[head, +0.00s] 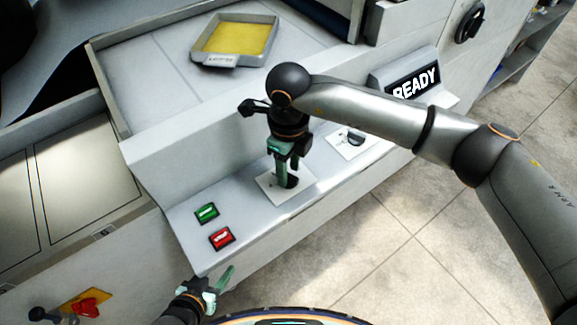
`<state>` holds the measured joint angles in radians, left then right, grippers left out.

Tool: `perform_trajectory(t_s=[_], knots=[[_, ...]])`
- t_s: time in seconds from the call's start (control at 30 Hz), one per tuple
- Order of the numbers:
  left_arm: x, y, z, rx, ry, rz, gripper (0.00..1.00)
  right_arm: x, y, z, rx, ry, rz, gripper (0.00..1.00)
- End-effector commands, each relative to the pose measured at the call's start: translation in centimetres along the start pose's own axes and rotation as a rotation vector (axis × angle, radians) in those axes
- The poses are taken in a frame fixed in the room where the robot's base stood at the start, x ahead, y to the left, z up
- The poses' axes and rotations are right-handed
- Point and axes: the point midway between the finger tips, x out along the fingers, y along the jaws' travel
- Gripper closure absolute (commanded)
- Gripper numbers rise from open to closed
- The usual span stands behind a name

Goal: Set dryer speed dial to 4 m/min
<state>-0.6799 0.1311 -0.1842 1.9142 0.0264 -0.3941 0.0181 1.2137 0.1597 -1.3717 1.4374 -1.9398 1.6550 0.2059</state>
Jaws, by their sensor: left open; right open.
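My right gripper (288,172) is open and points down over a white plate (268,188) on the sloping control panel. Its fingers are at a dark dial (292,182) on that plate and partly hide it; I cannot tell whether they touch it. A second dark dial (355,138) sits on another white plate farther right along the panel. The dial markings are too small to read, so I cannot tell which one is the dryer speed dial or its setting. My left gripper (222,282) is open and empty, low in front of the panel's near edge.
A green button (206,212) and a red button (222,238) lie on the panel's left part. A display (414,82) reads READY behind the panel. A tray with a yellow sheet (235,38) stands higher up. A red knob (87,307) shows at lower left. Open floor lies at right.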

Motion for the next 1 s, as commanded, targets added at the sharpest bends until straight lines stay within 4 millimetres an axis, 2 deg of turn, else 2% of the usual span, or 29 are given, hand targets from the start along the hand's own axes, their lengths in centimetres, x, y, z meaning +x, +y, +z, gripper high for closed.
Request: perform_trajectory(t_s=[0.1, 0.37, 0.8, 1.0], knots=[[-0.07, 0.01, -0.07, 0.0, 0.0, 0.0, 0.5, 0.64, 0.01, -0.01, 0.0, 0.001, -0.001, 0.54], [-0.06, 0.01, -0.06, 0.0, 0.0, 0.0, 0.5, 0.79, 0.02, 0.01, 0.0, 0.0, 0.0, 0.54], [-0.05, 0.0, -0.07, 0.0, 0.0, 0.0, 0.5, 0.74, 0.02, 0.02, 0.0, -0.001, 0.0, 1.0], [-0.05, 0.0, -0.08, 0.0, 0.0, 0.0, 0.5, 0.73, 0.02, 0.02, 0.0, -0.001, 0.0, 1.0]])
